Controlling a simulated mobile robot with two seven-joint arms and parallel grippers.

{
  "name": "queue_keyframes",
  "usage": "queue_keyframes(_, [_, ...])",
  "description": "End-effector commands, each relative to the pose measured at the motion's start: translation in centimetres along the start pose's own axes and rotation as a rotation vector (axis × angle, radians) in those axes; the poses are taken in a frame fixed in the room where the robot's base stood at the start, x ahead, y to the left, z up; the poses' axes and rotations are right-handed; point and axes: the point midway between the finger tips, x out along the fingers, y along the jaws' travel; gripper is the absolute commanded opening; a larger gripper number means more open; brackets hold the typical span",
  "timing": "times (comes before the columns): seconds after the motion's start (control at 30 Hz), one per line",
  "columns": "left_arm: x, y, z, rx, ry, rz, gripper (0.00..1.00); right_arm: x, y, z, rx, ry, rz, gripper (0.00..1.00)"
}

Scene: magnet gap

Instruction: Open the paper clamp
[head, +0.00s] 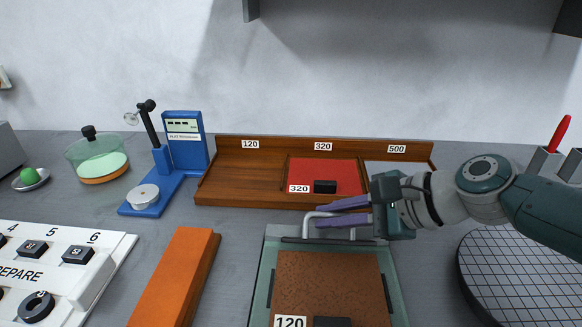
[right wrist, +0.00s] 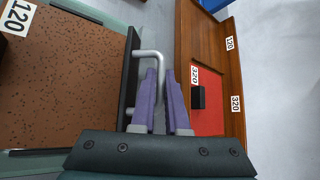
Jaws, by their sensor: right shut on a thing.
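The paper clamp has a dark bar (head: 330,241) across the far end of the green sanding plate (head: 257,285), and a bent grey metal handle (head: 306,226) rises from it. My right gripper (head: 320,213) reaches in from the right with its two purple fingers shut on the handle. In the right wrist view the handle (right wrist: 148,54) loops out from the dark clamp bar (right wrist: 128,78) and passes between the fingertips (right wrist: 160,73). The clamped stretch is partly hidden by the fingers. A brown 120 grit sheet (head: 325,280) lies on the plate by the bar. My left gripper is not in view.
Behind the clamp stands a wooden tray (head: 240,199) with a red 320 sheet (head: 347,169). An orange block (head: 172,280) lies left of the plate, near a blue gauge (head: 184,140) and a white button panel (head: 70,262). A round gridded disc (head: 525,280) is at right.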

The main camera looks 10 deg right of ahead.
Motion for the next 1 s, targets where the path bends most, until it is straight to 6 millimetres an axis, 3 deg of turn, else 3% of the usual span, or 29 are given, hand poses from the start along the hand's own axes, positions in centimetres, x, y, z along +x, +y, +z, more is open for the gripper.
queue_keyframes(0.5, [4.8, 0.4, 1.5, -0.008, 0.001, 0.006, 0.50, 1.2, -1.0, -1.0, 0.257, 0.005, 0.253, 0.00])
queue_keyframes(1.0, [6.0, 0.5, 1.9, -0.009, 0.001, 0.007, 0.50, 1.1, -1.2, -1.1, 0.314, 0.008, 0.314, 0.00])
